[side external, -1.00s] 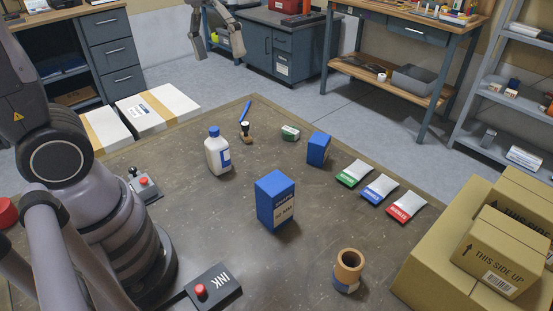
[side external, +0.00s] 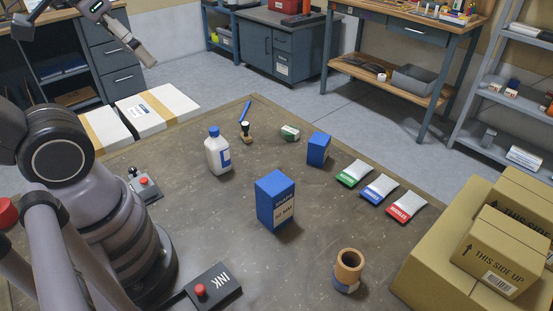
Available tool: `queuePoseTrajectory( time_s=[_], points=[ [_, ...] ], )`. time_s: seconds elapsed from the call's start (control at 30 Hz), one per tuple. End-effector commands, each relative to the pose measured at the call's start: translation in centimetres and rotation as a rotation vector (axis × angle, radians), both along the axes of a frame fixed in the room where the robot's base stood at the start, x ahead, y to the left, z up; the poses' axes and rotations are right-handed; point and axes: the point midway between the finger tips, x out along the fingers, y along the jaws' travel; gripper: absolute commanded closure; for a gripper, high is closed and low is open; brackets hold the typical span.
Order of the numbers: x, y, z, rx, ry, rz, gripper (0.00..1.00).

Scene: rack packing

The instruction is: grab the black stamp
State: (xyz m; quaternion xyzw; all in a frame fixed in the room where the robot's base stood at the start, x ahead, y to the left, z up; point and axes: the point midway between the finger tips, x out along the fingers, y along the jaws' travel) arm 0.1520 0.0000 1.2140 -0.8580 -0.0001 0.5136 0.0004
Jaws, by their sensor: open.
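The black stamp (side external: 246,131) stands upright near the far edge of the table (side external: 210,250). It has a black handle and a brown, wood-coloured base. My gripper (side external: 146,58) shows at the top left, high up and well to the left of the stamp. It is open, nothing shows in it, and it is clear of the stamp.
A white bottle (side external: 217,155) with a blue cap stands in front and left. A green-and-white box (side external: 290,132) and blue boxes (side external: 319,148) (side external: 275,200) stand to the right. The table around the stamp's right side is clear.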

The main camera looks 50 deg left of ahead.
Motion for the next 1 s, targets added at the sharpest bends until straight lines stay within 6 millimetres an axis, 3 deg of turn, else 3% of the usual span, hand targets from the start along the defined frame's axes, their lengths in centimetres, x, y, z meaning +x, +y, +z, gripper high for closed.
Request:
queuePoseTrajectory(
  time_s=[0.33,0.5,0.8,0.9,1.0],
  points=[
    [0.0,0.0,0.0,-0.001,0.001,0.0,0.19],
    [0.0,0.0,0.0,-0.001,0.001,0.0,0.39],
    [0.2,0.1,0.0,0.001,0.0,0.002,0.39],
    [1.8,0.7,0.0,0.023,-0.01,0.014,0.39],
    [5.4,2.3,-0.3,0.07,-0.036,0.033,0.39]
  ],
)
